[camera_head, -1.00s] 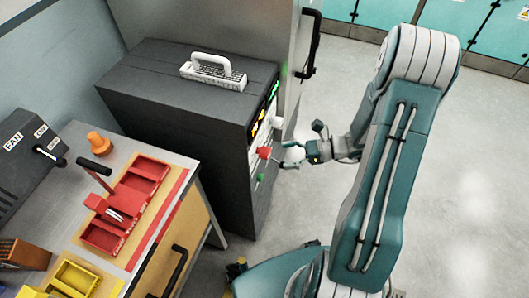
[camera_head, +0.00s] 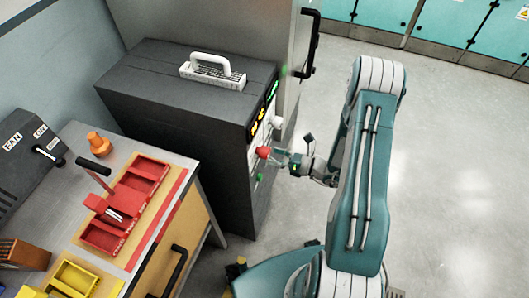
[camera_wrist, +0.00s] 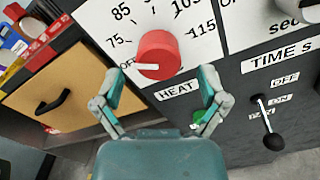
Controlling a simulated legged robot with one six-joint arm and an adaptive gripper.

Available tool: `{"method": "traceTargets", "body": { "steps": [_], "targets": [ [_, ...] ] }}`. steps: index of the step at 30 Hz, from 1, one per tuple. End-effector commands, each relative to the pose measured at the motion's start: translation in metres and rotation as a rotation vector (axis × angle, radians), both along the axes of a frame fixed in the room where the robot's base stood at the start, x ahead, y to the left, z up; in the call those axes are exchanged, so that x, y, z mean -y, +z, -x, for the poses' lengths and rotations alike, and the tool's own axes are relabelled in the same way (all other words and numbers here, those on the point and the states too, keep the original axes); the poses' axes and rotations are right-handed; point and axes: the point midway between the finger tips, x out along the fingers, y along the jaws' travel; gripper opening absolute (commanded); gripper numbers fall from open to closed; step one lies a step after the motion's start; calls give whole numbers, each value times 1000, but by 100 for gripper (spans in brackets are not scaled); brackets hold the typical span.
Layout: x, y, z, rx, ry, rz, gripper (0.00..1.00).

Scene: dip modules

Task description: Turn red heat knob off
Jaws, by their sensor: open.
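The red heat knob (camera_wrist: 158,50) sits on a white dial plate marked OFF, 75, 85, 105 and 115, with a HEAT label below. A white mark on its face lies toward the left, on the side of the OFF lettering; I cannot tell its exact setting. In the head view the red knob (camera_head: 263,152) is on the dark cabinet's right side. My gripper (camera_wrist: 160,84) is open and empty, its fingertips spread just below the knob to the left and right. In the head view my gripper (camera_head: 277,157) is right beside the knob; contact is unclear.
A black-tipped TIME switch lever (camera_wrist: 273,140) is right of the knob. A green knob (camera_wrist: 204,121) is partly behind my right finger. A wooden workbench (camera_head: 190,215) with a red tray (camera_head: 160,166) stands left. Open floor (camera_head: 440,180) lies right.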

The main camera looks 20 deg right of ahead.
Motion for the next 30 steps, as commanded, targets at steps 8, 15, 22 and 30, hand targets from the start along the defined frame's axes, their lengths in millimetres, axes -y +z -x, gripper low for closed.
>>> {"method": "traceTargets", "body": {
  "steps": [8, 15, 22, 30],
  "targets": [
    [-24, 0, -17, 0, 1, 0, 92],
    [-25, 0, -18, 0, 0, 0, 92],
    [-25, 0, -18, 0, -1, 0, 12],
    [-25, 0, -19, 5, -1, 6, 10]
  ]
}}
